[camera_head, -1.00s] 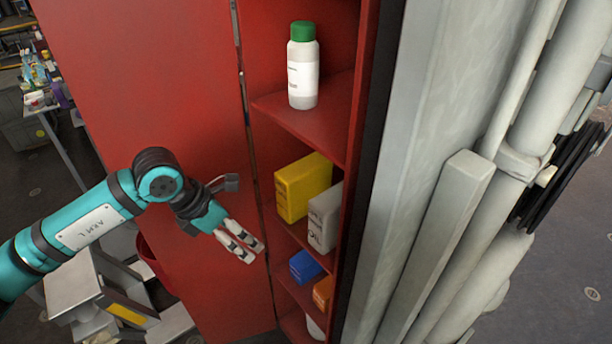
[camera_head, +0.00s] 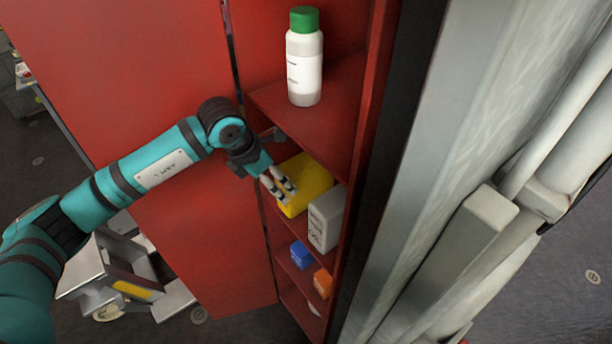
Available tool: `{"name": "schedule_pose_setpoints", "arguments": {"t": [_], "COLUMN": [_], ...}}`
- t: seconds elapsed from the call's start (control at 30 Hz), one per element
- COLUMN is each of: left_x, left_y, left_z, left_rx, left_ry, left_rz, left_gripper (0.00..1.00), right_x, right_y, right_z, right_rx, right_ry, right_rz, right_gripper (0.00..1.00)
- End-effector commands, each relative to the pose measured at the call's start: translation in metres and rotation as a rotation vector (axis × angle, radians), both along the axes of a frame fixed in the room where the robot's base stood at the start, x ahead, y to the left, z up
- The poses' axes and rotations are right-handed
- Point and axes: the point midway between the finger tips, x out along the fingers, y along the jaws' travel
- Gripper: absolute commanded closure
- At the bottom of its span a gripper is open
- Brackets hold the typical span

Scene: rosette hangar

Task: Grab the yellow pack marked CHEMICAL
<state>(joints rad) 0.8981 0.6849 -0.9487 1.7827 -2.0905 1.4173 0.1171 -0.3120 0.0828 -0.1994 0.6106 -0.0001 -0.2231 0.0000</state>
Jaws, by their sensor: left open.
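The yellow pack (camera_head: 309,179) stands on a middle shelf of the red cabinet, left of a grey-white pack. Its marking cannot be read from here. My left gripper (camera_head: 280,187) is open, with its fingertips at the near left side of the yellow pack and partly covering it. I cannot tell whether the fingers touch the pack. My right gripper is not in view.
A grey-white pack (camera_head: 327,219) stands close to the right of the yellow one. A white bottle with a green cap (camera_head: 304,60) is on the shelf above (camera_head: 290,118). Blue (camera_head: 301,254) and orange (camera_head: 322,283) boxes sit lower. The red door (camera_head: 150,90) is at left, grey pipes at right.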

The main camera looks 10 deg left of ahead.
Motion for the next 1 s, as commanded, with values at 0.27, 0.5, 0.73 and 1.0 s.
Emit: {"name": "schedule_pose_setpoints", "arguments": {"t": [0.27, 0.5, 0.73, 1.0], "left_x": [0.024, 0.029, 0.029, 0.030], "left_y": [-0.025, -0.029, -0.029, -0.029], "left_z": [-0.010, -0.028, -0.028, -0.028], "left_rx": [0.000, 0.000, 0.000, 0.000], "left_ry": [0.006, 0.000, 0.000, 0.000], "left_rz": [0.000, -0.001, -0.001, 0.000], "left_gripper": [0.15, 0.15, 0.23, 0.59], "right_x": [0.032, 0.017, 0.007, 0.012], "right_y": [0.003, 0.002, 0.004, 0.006], "right_z": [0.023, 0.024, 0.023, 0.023], "right_rx": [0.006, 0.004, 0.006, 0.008], "right_ry": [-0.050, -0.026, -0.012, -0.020], "right_rz": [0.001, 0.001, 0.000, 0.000], "right_gripper": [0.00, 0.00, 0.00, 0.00]}}
